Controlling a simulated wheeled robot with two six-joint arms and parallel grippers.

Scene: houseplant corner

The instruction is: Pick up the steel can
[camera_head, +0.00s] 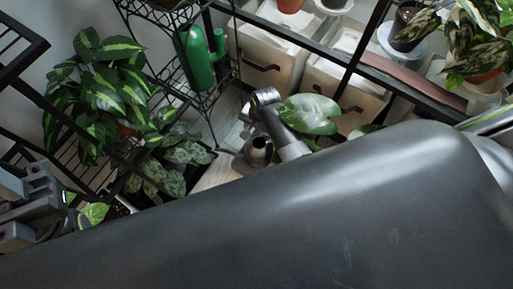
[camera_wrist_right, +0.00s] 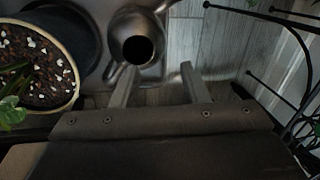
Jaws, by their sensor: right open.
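The steel can (camera_wrist_right: 137,45) shows in the right wrist view from above, with a dark round opening, a spout at lower left and a handle at the top. In the head view the steel can (camera_head: 258,151) stands low, beside a grey cylinder, and is partly hidden. My right gripper (camera_wrist_right: 155,68) is open and empty in the right wrist view. Its left finger overlaps the picture just below the can, and its right finger lies over the floor to the right. I cannot tell the height gap.
A soil-filled pot (camera_wrist_right: 35,65) stands left of the can. Black wire stand legs (camera_wrist_right: 290,35) rise at the right, with bare floor (camera_wrist_right: 207,45) between. My large dark arm link covers the lower part.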

